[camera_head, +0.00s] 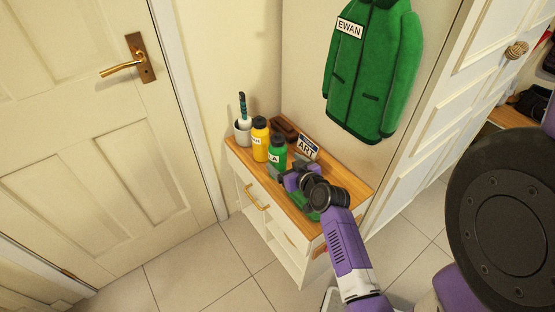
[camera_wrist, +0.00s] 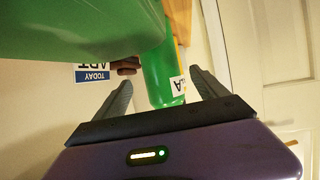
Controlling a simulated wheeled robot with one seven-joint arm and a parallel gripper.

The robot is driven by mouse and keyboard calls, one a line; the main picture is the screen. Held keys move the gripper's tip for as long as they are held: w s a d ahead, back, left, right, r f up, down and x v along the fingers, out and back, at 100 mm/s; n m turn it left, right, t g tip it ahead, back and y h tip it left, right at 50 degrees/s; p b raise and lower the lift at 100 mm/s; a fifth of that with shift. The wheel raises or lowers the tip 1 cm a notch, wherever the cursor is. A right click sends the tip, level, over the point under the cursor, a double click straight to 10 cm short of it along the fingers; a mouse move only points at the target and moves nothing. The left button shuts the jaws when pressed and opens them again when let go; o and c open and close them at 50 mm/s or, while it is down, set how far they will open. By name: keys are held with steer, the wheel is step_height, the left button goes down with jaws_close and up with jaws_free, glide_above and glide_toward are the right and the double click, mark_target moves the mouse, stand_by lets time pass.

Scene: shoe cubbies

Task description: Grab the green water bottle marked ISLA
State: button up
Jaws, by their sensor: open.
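The green water bottle (camera_head: 277,154) has a dark cap and a white label of which only "LA" shows. It stands upright on the wooden cabinet top. In the wrist view the bottle (camera_wrist: 160,78) appears upside down between my two fingers, with part of its label at its right edge. My gripper (camera_head: 284,172) is open, low over the cabinet top at the near side of the bottle. Gaps show between the bottle and both fingers in the wrist view (camera_wrist: 161,82). I cannot tell how deep the bottle sits between them.
A yellow bottle (camera_head: 260,141) stands close behind-left of the green one. A cup with a brush (camera_head: 243,130) is farther left. An ART sign (camera_head: 308,146) stands at the wall. A large green object (camera_wrist: 80,30) fills the wrist view's upper left. A green coat (camera_head: 372,70) hangs above.

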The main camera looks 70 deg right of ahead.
mark_target(278, 158)
steer(key=shift+x, duration=2.7)
steer(key=shift+r, duration=0.1)
jaws_close()
